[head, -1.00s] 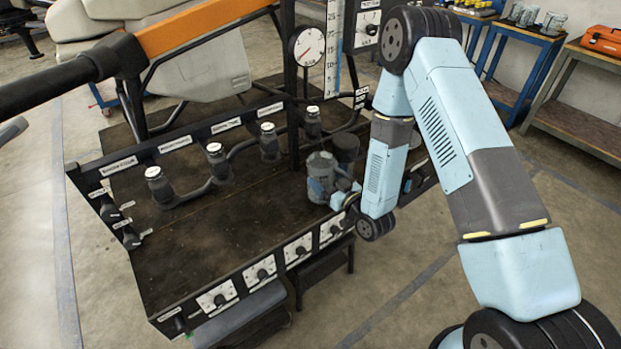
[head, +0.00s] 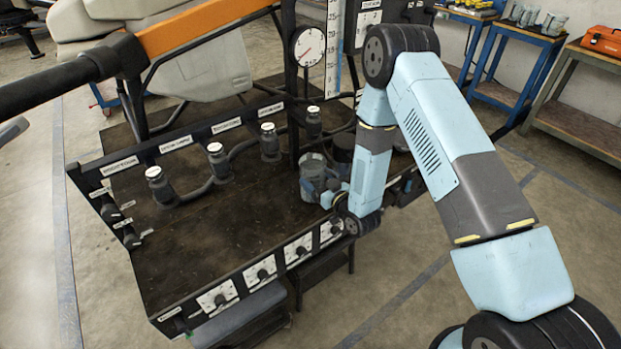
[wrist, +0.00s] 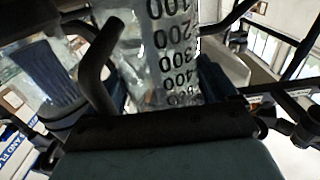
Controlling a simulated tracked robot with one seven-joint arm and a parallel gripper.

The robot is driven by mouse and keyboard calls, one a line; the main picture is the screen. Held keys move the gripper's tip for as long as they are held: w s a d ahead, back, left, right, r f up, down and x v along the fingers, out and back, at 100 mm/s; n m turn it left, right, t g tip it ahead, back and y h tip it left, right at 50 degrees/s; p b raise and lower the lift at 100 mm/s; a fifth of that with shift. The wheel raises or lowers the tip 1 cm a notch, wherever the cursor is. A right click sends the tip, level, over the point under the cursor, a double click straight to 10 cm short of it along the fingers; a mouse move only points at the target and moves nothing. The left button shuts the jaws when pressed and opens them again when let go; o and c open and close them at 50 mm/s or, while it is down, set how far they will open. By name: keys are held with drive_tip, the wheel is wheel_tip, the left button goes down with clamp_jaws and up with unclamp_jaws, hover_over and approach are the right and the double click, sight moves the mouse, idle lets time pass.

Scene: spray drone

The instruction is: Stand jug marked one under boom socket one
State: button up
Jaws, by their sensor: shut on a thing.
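My gripper (head: 337,197) is shut on a clear jug (head: 313,178) at the right part of the dark bench. In the wrist view the jug (wrist: 172,50) fills the space between the fingers, with black graduations and a dark handle (wrist: 98,65). Its number mark is not visible. In the head view the jug looks upright; I cannot tell whether its base touches the bench. Several boom sockets with white caps stand in a row behind, to its left; the nearest (head: 313,122) is just behind the jug. The socket labels are too small to read surely.
A black post with a round gauge (head: 309,46) and scale rises behind the jug. A dark round container (head: 343,146) stands close behind it, beside my arm. Dials (head: 262,271) line the bench's front edge. The bench top left of the jug is clear.

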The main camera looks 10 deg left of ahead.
drive_tip(key=o, duration=0.8)
drive_tip(key=shift+o, duration=0.2)
